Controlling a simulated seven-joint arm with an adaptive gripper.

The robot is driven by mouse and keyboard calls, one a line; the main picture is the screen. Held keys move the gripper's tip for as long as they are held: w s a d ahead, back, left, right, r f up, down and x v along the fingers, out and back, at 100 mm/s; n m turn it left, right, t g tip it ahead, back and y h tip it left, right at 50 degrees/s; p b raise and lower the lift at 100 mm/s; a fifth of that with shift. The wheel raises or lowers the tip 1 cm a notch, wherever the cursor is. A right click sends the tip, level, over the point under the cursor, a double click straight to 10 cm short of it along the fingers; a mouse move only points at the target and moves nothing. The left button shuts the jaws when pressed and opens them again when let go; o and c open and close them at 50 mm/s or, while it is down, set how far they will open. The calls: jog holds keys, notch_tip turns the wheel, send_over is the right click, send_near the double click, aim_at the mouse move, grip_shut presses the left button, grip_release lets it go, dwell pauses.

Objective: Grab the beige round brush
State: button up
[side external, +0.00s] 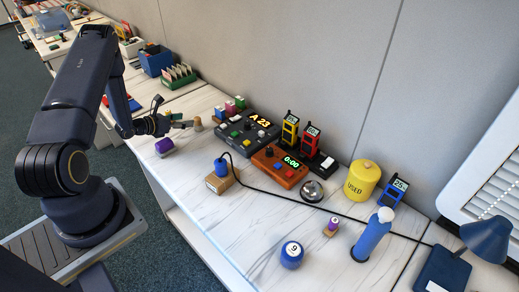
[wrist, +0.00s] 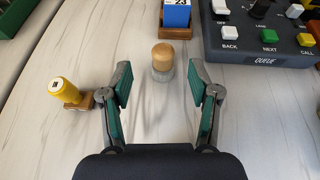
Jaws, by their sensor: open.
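The beige round brush (wrist: 162,55) stands upright on the table in the wrist view, a tan rounded knob on a paler, greyish base. It also shows as a small tan shape in the side external view (side external: 198,124). My gripper (wrist: 160,76) is open, with its green-padded fingers spread left and right. The brush appears between the fingertips or just beyond them; I cannot tell which. No contact shows. In the side external view my gripper (side external: 184,124) is low over the table, pointing at the brush.
A yellow-handled stamp (wrist: 64,90) is left of my fingers, and a blue numbered block on a wooden base (wrist: 177,14) stands behind the brush. A grey button console (wrist: 265,36) is at right. A purple cylinder (side external: 164,146) lies near the table edge.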

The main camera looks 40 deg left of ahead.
aim_at(195, 119)
jog(key=shift+f+x, duration=0.15)
jog(key=shift+x, duration=1.25)
jog(key=shift+f+x, duration=0.15)
jog(key=shift+x, duration=1.2)
jog(key=shift+s+d, duration=0.1)
jog(key=shift+d, duration=0.1)
jog(key=c, duration=1.2)
